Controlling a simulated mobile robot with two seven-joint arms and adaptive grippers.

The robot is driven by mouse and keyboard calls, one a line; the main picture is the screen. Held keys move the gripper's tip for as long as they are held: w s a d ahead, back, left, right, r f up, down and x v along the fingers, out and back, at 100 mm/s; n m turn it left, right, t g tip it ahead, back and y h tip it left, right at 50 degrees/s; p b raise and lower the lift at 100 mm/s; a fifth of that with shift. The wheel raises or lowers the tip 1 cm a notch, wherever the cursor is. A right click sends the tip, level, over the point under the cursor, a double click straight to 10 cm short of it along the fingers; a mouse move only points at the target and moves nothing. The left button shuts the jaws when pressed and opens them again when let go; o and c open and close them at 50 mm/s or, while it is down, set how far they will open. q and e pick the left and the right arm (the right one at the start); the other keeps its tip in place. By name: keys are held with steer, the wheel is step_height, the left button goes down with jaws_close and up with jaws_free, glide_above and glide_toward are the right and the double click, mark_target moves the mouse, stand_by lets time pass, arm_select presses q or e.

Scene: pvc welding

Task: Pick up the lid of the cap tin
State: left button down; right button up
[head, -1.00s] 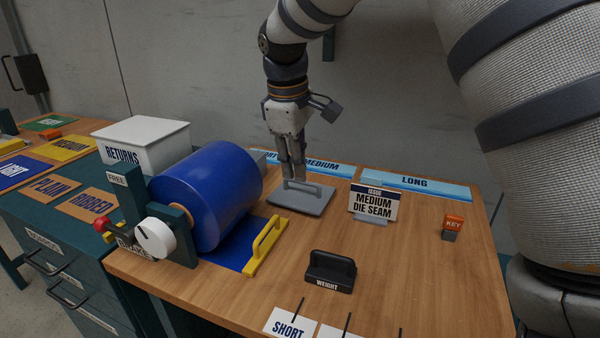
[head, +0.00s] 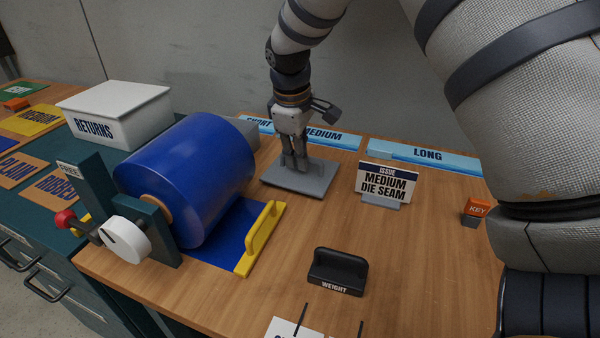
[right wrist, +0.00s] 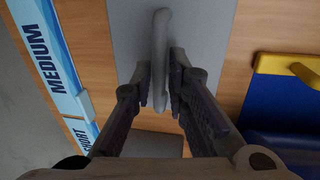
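The lid (head: 318,180) is a flat grey plate with a raised bar handle, in the head view at the back of the wooden bench. My right gripper (head: 295,168) points down over it. In the right wrist view the lid (right wrist: 205,30) lies under the fingers, and its handle (right wrist: 160,50) stands between them. The right gripper's two finger pads (right wrist: 160,85) sit close on either side of the handle and look shut on it. The plate looks level, on or very near the bench top. My left gripper is not in view.
A blue roll (head: 185,175) with a yellow-handled bar (head: 262,235) stands to the left. A sign (head: 386,185), a black weight (head: 337,270) and an orange key block (head: 475,208) are to the right. A white returns box (head: 118,110) is farther left. The bench middle is clear.

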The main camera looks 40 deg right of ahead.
steer(key=shift+w+d+f, duration=0.1)
steer(key=shift+d+f, duration=0.05)
steer(key=shift+f, duration=0.5)
steer(key=shift+r, duration=0.1)
jaws_close()
steer(key=shift+r, duration=0.1)
